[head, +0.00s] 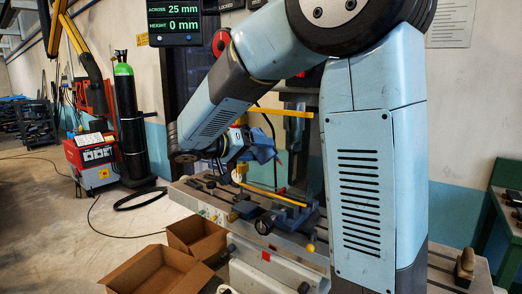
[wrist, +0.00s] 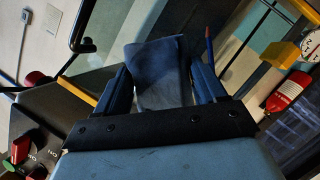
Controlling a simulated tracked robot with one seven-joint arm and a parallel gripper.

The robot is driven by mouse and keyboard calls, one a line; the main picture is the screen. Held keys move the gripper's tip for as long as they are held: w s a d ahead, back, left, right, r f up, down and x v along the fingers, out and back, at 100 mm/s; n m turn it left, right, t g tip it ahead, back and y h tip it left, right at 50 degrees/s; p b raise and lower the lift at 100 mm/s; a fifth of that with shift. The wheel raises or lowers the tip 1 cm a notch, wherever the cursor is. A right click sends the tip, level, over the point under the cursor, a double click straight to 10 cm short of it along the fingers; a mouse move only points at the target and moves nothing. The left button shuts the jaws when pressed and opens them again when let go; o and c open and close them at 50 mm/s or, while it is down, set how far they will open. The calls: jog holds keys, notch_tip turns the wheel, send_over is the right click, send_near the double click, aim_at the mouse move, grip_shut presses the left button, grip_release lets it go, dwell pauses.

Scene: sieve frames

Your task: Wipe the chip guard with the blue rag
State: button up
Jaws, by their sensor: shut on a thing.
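My gripper (wrist: 160,75) is shut on the blue rag (wrist: 160,72), which sits between the two fingers in the wrist view. In the head view my gripper (head: 262,149) is in front of the machine, between an upper and a lower yellow bar. These bars look like the edges of the chip guard (head: 280,112); its pane is clear or too dark to make out. A yellow bar (wrist: 78,91) also shows left of the fingers in the wrist view. I cannot tell whether the rag touches the guard.
The machine table (head: 190,190) carries a blue vise (head: 290,215) below my gripper. Two open cardboard boxes (head: 197,238) stand in front. A red welder (head: 92,160) and gas cylinder (head: 128,120) are at left. A display (head: 174,22) reads across 25 mm, height 0 mm.

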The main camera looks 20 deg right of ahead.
aim_at(269, 150)
jog(key=shift+w+d, duration=0.2)
jog(key=shift+d, duration=0.1)
jog(key=shift+s+d, duration=0.5)
jog(key=shift+s, duration=0.35)
jog(key=shift+s+d, duration=0.5)
jog(key=shift+s, duration=0.35)
jog(key=shift+d, duration=0.2)
jog(key=shift+w+a, duration=0.5)
jog(key=shift+w, duration=0.4)
jog(key=shift+w+a, duration=0.5)
jog(key=shift+w, duration=0.4)
jog(key=shift+a, duration=0.1)
jog(key=shift+s+a, duration=0.55)
jog(key=shift+a, duration=0.25)
jog(key=shift+s+a, duration=0.55)
jog(key=shift+a, duration=0.3)
jog(key=shift+s+a, duration=0.55)
jog(key=shift+a, duration=0.25)
